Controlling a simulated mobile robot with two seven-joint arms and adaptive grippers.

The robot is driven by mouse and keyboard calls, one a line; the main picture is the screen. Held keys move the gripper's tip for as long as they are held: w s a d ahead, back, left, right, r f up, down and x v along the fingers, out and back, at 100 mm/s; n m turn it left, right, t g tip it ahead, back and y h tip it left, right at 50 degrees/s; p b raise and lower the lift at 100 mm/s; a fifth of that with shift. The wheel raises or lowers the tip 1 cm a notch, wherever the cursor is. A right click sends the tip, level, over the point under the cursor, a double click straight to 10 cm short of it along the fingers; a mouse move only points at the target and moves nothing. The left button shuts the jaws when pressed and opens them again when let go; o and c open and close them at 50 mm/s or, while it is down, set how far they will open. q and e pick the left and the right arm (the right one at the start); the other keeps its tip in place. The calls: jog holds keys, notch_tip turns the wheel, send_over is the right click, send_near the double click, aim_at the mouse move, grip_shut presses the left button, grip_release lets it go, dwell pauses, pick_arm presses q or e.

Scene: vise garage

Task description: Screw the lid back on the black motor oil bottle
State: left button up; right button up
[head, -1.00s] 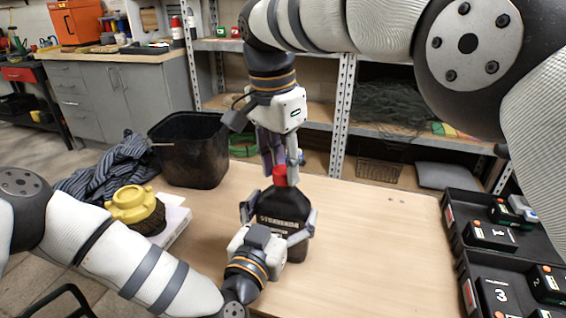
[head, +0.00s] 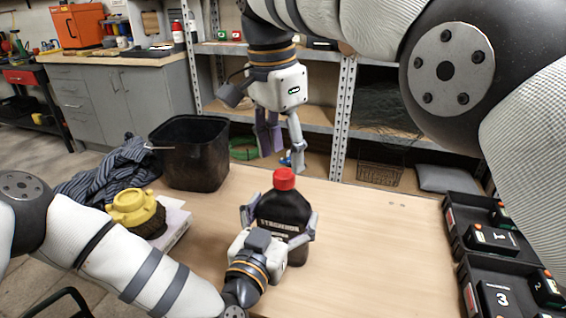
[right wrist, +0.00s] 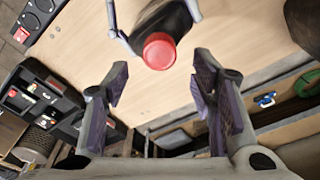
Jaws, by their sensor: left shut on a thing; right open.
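The black motor oil bottle (head: 284,212) stands upright on the wooden table. Its red lid (head: 284,178) sits on top of the neck; I cannot tell how tight it is. The lid also shows in the right wrist view (right wrist: 159,50), at the top middle. My left gripper (head: 281,222) is shut on the bottle's body, a finger on each side. My right gripper (head: 281,160) is open and empty above and behind the bottle, apart from the lid. In the right wrist view its fingers (right wrist: 162,92) are spread wide, with the lid beyond them.
A black bin (head: 190,155), a striped cloth (head: 110,170) and a yellow-topped brush (head: 138,210) are at the left. Black trays (head: 462,235) with numbered boxes stand at the right. The table (head: 375,240) right of the bottle is clear.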

jog(key=shift+r, duration=0.4)
jog(key=shift+o, duration=0.4)
jog(key=o, duration=0.5)
pick_arm(q)
jog(key=o, duration=2.2)
